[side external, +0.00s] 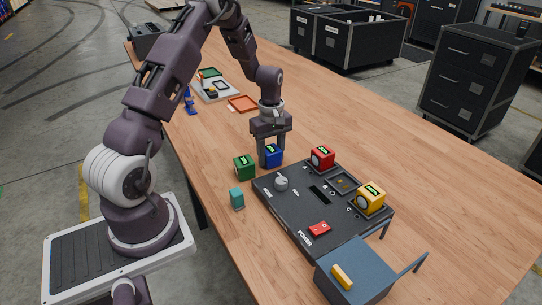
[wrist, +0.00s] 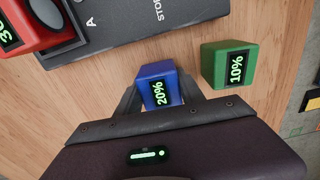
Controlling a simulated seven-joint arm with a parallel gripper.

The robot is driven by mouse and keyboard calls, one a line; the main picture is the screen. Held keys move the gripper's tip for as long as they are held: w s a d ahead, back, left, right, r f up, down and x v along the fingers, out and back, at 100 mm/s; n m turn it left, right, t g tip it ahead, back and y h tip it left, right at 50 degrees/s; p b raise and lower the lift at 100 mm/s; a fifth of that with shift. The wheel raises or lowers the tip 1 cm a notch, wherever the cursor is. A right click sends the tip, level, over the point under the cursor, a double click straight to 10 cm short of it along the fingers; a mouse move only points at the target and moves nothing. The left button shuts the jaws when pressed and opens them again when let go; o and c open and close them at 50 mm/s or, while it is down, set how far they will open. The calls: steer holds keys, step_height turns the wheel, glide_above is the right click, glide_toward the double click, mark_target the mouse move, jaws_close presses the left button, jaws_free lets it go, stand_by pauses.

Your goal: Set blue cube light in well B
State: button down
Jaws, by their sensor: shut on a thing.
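The blue cube (side external: 273,156) is between the fingers of my gripper (side external: 270,158), just behind the black panel box. In the wrist view the blue cube (wrist: 158,86) shows a green "20%" display, and my gripper (wrist: 158,100) is shut on it. It is at or close to table height; I cannot tell if it touches the wood. The black panel box (side external: 283,207) has a row of wells on its right side. Well B (side external: 343,183) is the empty middle one, between the red cube (side external: 321,157) and the yellow cube (side external: 370,198).
A green cube (side external: 245,167) marked "10%" stands close beside the blue one. A teal block (side external: 237,198) is on the table left of the panel. The panel carries a knob (side external: 281,183) and a red power switch (side external: 319,229). A blue-grey box (side external: 355,272) stands at the front.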

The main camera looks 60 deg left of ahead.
mark_target(276, 150)
step_height(276, 150, up, 9)
steer(key=shift+w+r, duration=0.1)
steer(key=shift+w+d+r, duration=0.3)
steer(key=shift+w+d, duration=0.15)
steer(key=shift+d, duration=0.1)
steer(key=w+d, duration=0.3)
steer(key=d, duration=0.2)
steer(key=w+d, duration=0.2)
steer(key=d, duration=0.1)
steer(key=shift+w+d, duration=0.2)
steer(key=shift+w, duration=0.1)
steer(key=w+d, duration=0.1)
steer(key=d, duration=0.2)
steer(key=w+d, duration=0.1)
steer(key=d, duration=0.3)
steer(key=w+d, duration=0.1)
steer(key=d, duration=0.2)
steer(key=shift+w+d+f, duration=0.2)
steer(key=shift+d+f, duration=0.05)
steer(key=shift+d, duration=0.1)
steer(key=shift+f, duration=1.45)
steer(key=shift+f, duration=0.4)
steer(key=shift+f, duration=0.25)
